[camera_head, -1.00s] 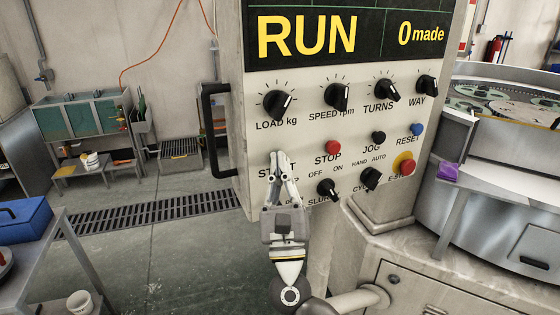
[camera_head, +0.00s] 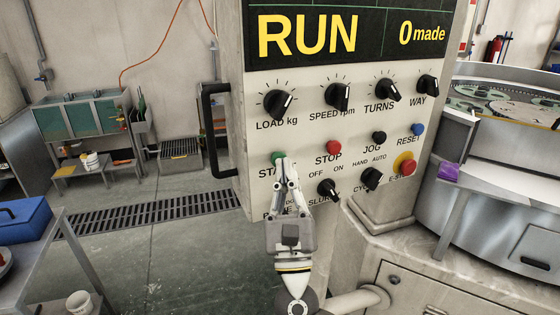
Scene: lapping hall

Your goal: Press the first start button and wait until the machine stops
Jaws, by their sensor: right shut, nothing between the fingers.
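The control panel (camera_head: 300,110) faces me, and its display (camera_head: 325,38) reads RUN and 0 made. The green start button (camera_head: 278,157) shows just above and left of my right gripper's fingertips. My right gripper (camera_head: 286,163) is shut and empty in front of the panel, and its fingers hide part of the START label. I cannot tell whether the fingertips touch the panel. The machine (camera_head: 485,200) stands at the right, with round plates on its top. My left gripper is not in view.
A red stop button (camera_head: 334,147), a blue reset button (camera_head: 417,129) and a red emergency button (camera_head: 406,167) sit on the same panel near several black knobs. A metal handle (camera_head: 212,130) sticks out at the panel's left. A blue box (camera_head: 22,218) stands on a bench at the left.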

